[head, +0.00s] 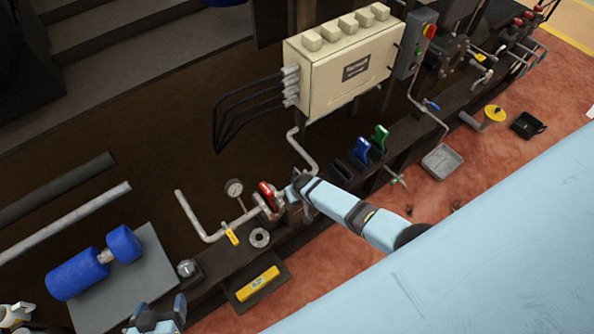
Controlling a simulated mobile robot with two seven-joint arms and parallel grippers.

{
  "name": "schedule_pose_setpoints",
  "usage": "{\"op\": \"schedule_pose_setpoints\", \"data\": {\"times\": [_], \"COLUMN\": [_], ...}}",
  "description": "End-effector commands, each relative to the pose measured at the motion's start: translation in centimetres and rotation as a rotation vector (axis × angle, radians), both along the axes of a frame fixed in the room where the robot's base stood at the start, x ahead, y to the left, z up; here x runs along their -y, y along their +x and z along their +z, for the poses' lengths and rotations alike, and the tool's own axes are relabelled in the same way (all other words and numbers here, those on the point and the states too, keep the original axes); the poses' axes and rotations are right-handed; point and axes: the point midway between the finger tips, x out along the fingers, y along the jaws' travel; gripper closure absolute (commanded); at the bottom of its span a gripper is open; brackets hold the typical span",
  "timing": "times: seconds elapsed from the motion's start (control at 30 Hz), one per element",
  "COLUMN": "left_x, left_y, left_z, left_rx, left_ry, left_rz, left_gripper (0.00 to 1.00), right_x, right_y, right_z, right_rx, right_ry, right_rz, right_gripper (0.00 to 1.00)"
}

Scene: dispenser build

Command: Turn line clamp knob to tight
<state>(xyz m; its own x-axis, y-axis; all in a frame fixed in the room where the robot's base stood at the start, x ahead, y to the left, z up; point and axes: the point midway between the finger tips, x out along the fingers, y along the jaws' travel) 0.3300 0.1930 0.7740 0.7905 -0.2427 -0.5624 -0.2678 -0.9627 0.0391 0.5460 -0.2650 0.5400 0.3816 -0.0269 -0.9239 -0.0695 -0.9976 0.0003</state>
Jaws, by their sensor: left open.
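A red knob (267,196) sits on the bent grey pipe (208,236), just right of a round gauge (234,188). It looks like the line clamp knob, but no label on it can be read. The end of my right arm, with the right gripper (292,191), is close beside the knob on its right. Its fingertips are small and partly hidden, so contact and jaw state cannot be told. My left gripper (158,314) is low at the bottom left, open and empty, cut off by the frame edge and away from the knob.
A beige control box (345,65) with black cables stands behind the pipe. Blue (361,150) and green (381,138) handles stand right of it. A yellow block (258,283) sits in a dark tray in front.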

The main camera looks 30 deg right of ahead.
Motion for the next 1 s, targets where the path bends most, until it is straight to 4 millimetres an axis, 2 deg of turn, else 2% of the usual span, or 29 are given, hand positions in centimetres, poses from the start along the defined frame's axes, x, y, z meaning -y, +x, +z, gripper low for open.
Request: {"op": "schedule_pose_setpoints", "data": {"times": [0.47, 0.5, 0.6, 0.87, 1.0], "left_x": [0.19, 0.19, 0.18, 0.13, 0.12], "left_y": [0.01, 0.01, 0.01, 0.03, 0.04], "left_z": [0.21, 0.21, 0.22, 0.25, 0.69], "left_rx": [0.002, 0.003, 0.003, 0.003, 0.004], "left_ry": [-0.004, -0.005, -0.004, -0.004, -0.002], "left_rz": [0.001, 0.002, 0.002, 0.003, 0.002], "left_gripper": [0.19, 0.19, 0.19, 0.19, 0.19], "right_x": [-0.03, -0.03, -0.03, -0.02, -0.05], "right_y": [-0.05, -0.04, -0.04, -0.01, -0.28], "right_z": [-0.04, -0.04, -0.04, 0.03, 0.88], "right_rx": [-0.001, -0.001, -0.001, 0.0, 0.0], "right_ry": [0.001, 0.001, 0.0, 0.0, 0.001], "right_rz": [-0.017, -0.017, -0.016, -0.016, -0.016], "right_gripper": [0.73, 0.47, 0.25, 0.25, 0.25]}}
